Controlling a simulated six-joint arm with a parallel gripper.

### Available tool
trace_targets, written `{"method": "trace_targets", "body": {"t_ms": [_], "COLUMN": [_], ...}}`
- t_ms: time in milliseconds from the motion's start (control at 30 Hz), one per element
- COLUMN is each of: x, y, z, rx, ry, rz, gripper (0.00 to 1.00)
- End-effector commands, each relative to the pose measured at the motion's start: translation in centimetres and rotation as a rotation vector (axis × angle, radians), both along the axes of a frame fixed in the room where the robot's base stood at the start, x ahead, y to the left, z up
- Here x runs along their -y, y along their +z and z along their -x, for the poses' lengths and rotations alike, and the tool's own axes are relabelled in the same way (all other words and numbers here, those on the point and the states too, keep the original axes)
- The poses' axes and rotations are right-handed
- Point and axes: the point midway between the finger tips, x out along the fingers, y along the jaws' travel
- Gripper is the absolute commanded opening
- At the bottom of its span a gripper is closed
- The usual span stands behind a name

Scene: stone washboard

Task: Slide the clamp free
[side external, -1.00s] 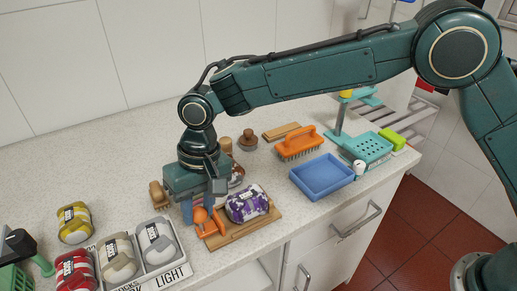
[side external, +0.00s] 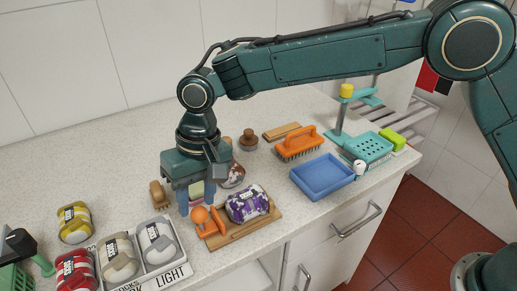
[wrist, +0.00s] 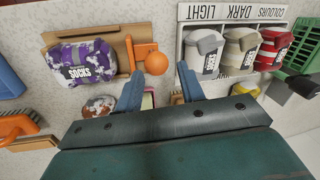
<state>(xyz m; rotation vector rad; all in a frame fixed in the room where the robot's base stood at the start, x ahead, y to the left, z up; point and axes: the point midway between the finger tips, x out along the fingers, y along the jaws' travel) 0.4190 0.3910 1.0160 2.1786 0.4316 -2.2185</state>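The orange clamp (side external: 217,221), with a round orange ball knob (side external: 200,215), is at the left end of a wooden washboard (side external: 240,233). A purple and white sock bundle (side external: 248,203) lies on the board beside it. In the wrist view the clamp (wrist: 141,52) stands by the sock bundle (wrist: 83,63), and its knob (wrist: 156,63) points away from the bundle. My gripper (side external: 197,207) is open just behind the knob. In the wrist view its blue fingers (wrist: 160,78) are spread, with the knob just ahead of the left fingertip. I see nothing gripped.
A tray (side external: 168,280) of sock bundles is at front left, with a yellow bundle (side external: 74,222) behind it. A blue basin (side external: 322,177), orange brush (side external: 298,145) and teal rack (side external: 367,148) are to the right. A pale block (wrist: 148,99) shows between my fingers, lower down.

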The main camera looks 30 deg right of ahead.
Motion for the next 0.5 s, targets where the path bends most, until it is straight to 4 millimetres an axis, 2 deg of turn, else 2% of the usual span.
{"method": "trace_targets", "body": {"t_ms": [500], "x": [1.6], "y": [8.6], "z": [-0.4], "rx": [0.004], "ry": [0.0], "rz": [-0.003], "gripper": [0.39]}}
